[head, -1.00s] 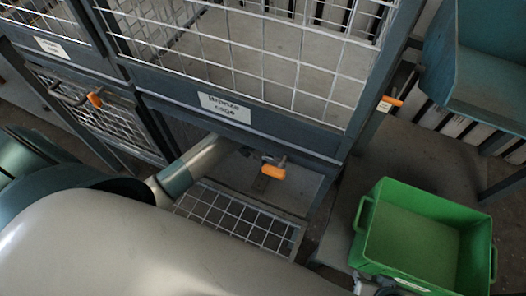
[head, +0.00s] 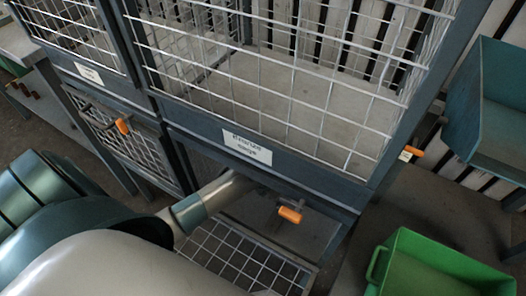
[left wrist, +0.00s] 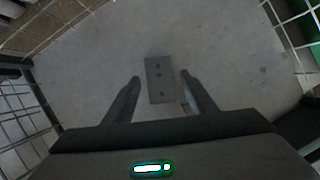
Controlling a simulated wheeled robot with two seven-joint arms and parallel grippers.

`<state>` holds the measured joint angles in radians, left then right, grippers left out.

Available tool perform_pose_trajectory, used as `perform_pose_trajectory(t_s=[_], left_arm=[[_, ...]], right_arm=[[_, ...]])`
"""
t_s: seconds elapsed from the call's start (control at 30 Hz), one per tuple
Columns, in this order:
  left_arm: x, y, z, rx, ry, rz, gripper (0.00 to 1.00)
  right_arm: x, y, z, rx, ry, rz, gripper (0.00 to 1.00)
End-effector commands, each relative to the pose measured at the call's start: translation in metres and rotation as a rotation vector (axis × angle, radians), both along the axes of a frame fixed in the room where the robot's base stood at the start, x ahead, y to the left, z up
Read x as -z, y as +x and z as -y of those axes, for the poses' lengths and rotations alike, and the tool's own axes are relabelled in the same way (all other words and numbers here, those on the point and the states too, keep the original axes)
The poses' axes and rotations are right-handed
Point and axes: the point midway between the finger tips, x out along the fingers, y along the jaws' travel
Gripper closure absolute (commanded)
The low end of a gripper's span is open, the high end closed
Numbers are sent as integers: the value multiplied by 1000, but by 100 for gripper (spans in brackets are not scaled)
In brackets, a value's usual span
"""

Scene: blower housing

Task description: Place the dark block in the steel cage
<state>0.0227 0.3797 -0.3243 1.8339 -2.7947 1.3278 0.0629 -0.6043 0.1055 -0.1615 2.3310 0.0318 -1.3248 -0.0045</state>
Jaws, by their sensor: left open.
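The dark block (left wrist: 160,92), a flat rectangular piece with a row of small holes, lies on a grey floor in the left wrist view. My left gripper (left wrist: 160,76) is open, with one finger on each side of the block. A gap shows on the left; the right finger is close to the block's edge. In the head view my left forearm (head: 205,203) reaches in below the sign reading "Bronze cage" (head: 247,146); its gripper is hidden there. The sign on the cage to the left (head: 89,74) is too small to read. My right gripper is not in view.
A mesh door (head: 240,255) lies lowered below my forearm. Orange handles (head: 290,214) stick out nearby, another on the left cage (head: 123,126). A green crate (head: 440,262) stands at the lower right, a blue-green bin (head: 492,110) at the right. Mesh walls surround the left wrist view.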

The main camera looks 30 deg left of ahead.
Motion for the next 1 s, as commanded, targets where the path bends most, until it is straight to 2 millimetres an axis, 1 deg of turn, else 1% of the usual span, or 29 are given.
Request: perform_pose_trajectory(t_s=[0.17,0.37,0.4,0.43,0.7,0.9,1.0], left_arm=[[-15,-5,-2,1,0,2,49],[-45,-16,-6,2,1,4,49],[-48,-22,-8,3,2,1,49],[-44,-29,-11,1,3,-3,49],[-44,-79,-27,2,1,-3,49],[-44,-109,-38,2,1,-2,49],[-44,-119,-42,1,1,-2,49]], right_arm=[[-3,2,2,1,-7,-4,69],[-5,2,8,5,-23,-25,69],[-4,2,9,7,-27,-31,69],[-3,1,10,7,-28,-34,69],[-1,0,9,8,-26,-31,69],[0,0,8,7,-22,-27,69],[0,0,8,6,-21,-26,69]])
